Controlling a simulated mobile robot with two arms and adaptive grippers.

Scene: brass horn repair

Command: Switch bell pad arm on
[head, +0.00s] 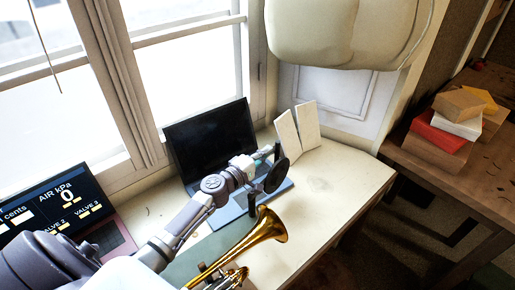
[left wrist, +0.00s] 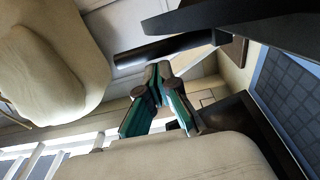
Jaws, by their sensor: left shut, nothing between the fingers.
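A round black pad (head: 277,177) stands tilted above the brass horn's bell (head: 265,223), with a short dark post (head: 277,150) beside it. They look like parts of the bell pad arm; whether it is on I cannot tell. The horn's body runs to the bottom edge, partly cut off. My left gripper (head: 266,153) reaches in from the lower left, its tips close to the dark post. In the left wrist view the left gripper (left wrist: 158,72) is shut and empty, its tips just below a dark bar (left wrist: 170,48); contact is unclear. My right gripper is not in view.
A dark-screened laptop (head: 213,138) stands behind my left arm. White panels (head: 297,128) lean at the back. A display (head: 55,208) at left reads AIR kPa 0. The pale table (head: 335,185) is clear at right. Boxes (head: 440,135) sit on a brown bench.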

